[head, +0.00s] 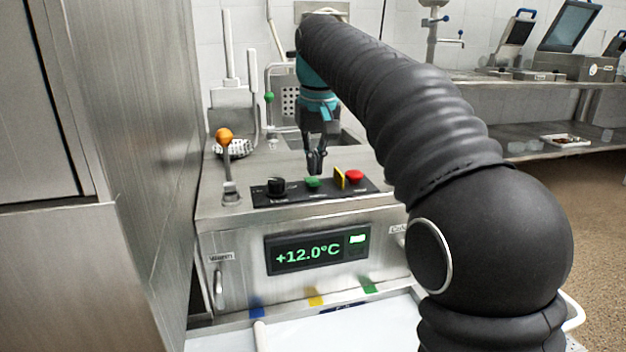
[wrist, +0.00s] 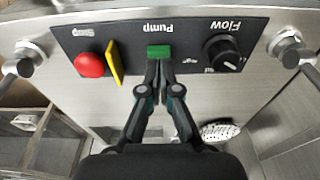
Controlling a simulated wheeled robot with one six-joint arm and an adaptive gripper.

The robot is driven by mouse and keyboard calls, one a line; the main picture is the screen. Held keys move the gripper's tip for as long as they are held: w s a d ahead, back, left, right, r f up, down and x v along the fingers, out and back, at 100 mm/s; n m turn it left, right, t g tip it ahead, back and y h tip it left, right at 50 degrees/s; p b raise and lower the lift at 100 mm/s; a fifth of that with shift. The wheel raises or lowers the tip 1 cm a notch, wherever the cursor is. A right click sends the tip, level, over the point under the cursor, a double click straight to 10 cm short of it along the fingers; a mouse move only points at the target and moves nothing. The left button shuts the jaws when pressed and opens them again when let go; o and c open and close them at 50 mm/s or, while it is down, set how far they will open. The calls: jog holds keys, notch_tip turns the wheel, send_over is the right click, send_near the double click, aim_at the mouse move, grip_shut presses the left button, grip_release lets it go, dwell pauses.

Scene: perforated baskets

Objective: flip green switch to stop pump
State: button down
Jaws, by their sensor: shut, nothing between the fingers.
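The green switch (head: 313,182) sits in the middle of the black control panel (head: 290,196) on top of the steel unit. In the wrist view the green switch (wrist: 159,52) lies under the printed word "Pump". My gripper (head: 316,170) is shut and empty, pointing down at the green switch. In the wrist view the closed fingertips of my gripper (wrist: 159,64) are right at the switch's edge. I cannot tell whether they touch it. Which way the switch is tilted is too small to tell.
Beside the switch are a yellow guard (wrist: 114,62), a red stop button (wrist: 90,64) and a black flow knob (wrist: 223,52). An orange-knobbed lever (head: 224,137) stands at the unit's left. A display (head: 317,250) reads +12.0°C. A perforated basket (head: 233,149) sits behind.

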jog(key=shift+f+b, duration=0.6)
jog(key=shift+f, duration=0.4)
dwell(0.5)
jog(key=shift+r, duration=0.1)
notch_tip(320, 180, up, 5)
jog(key=p, duration=0.5)
jog(key=shift+f, duration=0.2)
jog(key=shift+r+p, duration=0.3)
jog(key=shift+r, duration=0.85)
